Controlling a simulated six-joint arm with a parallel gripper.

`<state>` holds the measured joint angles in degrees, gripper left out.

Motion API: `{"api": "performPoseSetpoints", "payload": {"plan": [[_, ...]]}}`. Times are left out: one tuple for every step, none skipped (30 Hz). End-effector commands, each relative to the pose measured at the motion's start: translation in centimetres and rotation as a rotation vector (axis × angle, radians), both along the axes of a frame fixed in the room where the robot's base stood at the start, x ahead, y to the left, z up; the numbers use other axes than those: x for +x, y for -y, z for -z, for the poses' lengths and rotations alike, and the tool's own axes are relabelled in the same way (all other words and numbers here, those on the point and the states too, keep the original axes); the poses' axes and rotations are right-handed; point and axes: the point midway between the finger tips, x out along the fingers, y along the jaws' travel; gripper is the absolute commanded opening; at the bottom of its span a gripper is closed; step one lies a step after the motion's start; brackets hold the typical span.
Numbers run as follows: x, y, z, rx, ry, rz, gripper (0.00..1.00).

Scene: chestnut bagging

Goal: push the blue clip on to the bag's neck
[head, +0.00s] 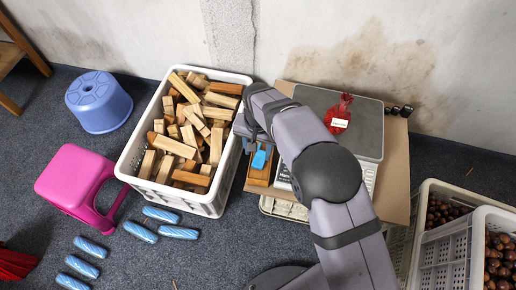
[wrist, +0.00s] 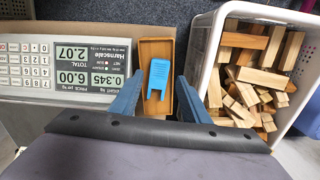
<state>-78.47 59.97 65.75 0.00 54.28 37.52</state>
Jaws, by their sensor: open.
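The blue clip (head: 259,160) lies in a small wooden tray (head: 261,177) beside the scale. In the wrist view the blue clip (wrist: 158,76) lies between the two blue fingers of my gripper (wrist: 159,88), inside the tray (wrist: 157,46). My gripper is open, with a finger to each side of the clip and nothing held. I cannot tell its exact height above the clip. The bag (head: 341,112), red net with a white label, sits on the scale's plate (head: 367,143) to the right of my arm. It is not in the wrist view.
A white crate of wood blocks (head: 228,166) stands left of the tray. The scale's display (wrist: 87,70) reads 0.345, 6.00 and 2.07. Crates of chestnuts (head: 473,238) stand at right. A pink stool (head: 75,178), blue stool (head: 98,100) and several blue rolls (head: 140,232) are at left.

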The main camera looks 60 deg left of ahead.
Motion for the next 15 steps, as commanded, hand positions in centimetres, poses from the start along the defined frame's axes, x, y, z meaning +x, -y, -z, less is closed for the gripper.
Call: {"api": "performPoseSetpoints", "payload": {"plan": [[0.0,0.0,1.1,0.0,0.0,0.0,0.42],[0.0,0.0,1.4,0.0,0.0,0.0,0.42],[0.0,0.0,1.9,0.0,0.0,0.0,0.42],[0.0,0.0,2.2,0.0,0.0,0.0,0.42],[0.0,0.0,2.5,0.0,0.0,0.0,0.42],[0.0,0.0,3.0,0.0,0.0,0.0,0.42],[0.0,0.0,3.3,0.0,0.0,0.0,0.42],[0.0,0.0,3.5,0.0,0.0,0.0,0.42],[0.0,0.0,3.8,-0.001,0.0,0.0,0.42],[0.0,0.0,4.1,-0.001,0.0,0.0,0.42],[0.0,0.0,4.4,-0.001,0.0,0.0,0.42],[0.0,0.0,4.7,-0.001,0.0,0.0,0.42],[0.0,0.0,5.0,-0.001,0.0,0.0,0.42],[0.0,0.0,5.2,-0.001,0.0,0.0,0.42],[0.0,0.0,5.5,-0.001,-0.001,0.0,0.42]]}}
